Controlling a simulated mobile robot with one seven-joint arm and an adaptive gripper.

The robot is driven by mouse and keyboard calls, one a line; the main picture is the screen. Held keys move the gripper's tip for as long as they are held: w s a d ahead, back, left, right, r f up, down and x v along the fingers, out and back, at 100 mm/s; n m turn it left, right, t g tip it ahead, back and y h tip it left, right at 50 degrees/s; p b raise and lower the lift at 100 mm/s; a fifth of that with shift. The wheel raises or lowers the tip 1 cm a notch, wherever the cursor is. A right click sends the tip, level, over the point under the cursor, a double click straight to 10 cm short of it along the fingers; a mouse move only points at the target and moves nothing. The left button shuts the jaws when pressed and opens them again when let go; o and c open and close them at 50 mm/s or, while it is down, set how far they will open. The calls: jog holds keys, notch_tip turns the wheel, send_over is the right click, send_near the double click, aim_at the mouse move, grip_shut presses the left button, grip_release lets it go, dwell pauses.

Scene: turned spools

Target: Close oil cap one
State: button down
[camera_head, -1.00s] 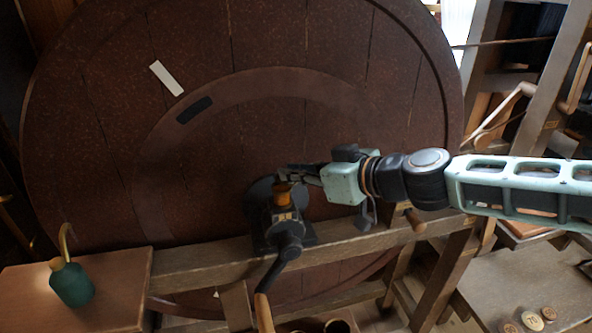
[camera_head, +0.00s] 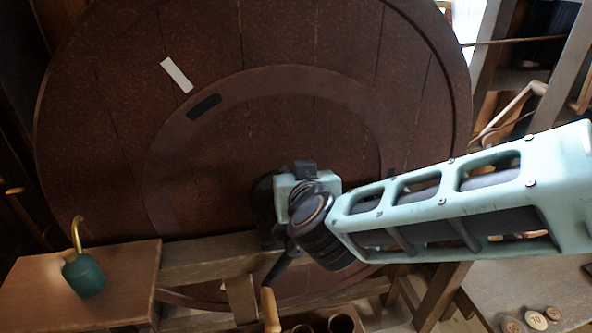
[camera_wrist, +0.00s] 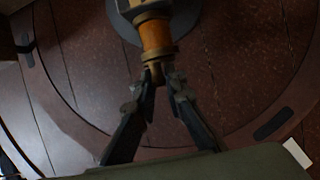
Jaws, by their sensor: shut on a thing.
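In the wrist view an amber cylinder (camera_wrist: 155,35) with brass fittings stands out from a dark round hub in front of the big wheel. A brass oil cap (camera_wrist: 158,54) sits at its near end. My gripper (camera_wrist: 158,76) has its two dark fingers closed together on the small tab of this cap. I cannot tell whether the cap is fully seated. In the head view my wrist and forearm cover the cap, the cylinder and my fingertips. No number shows on the cap.
A huge dark wooden wheel (camera_head: 250,45) fills the background. A wooden beam (camera_head: 205,258) runs below its hub. A crank handle (camera_head: 271,308) hangs under my wrist. A green oil can (camera_head: 84,276) stands on a wooden board (camera_head: 40,285) at left. Round tokens (camera_head: 535,320) lie at lower right.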

jog(key=shift+a+m+h+p, duration=0.2)
jog(key=shift+m+h+p, duration=0.2)
jog(key=shift+h, duration=0.1)
jog(key=c, duration=2)
grip_release()
jog(key=shift+o, duration=0.2)
jog(key=shift+r, duration=5.05)
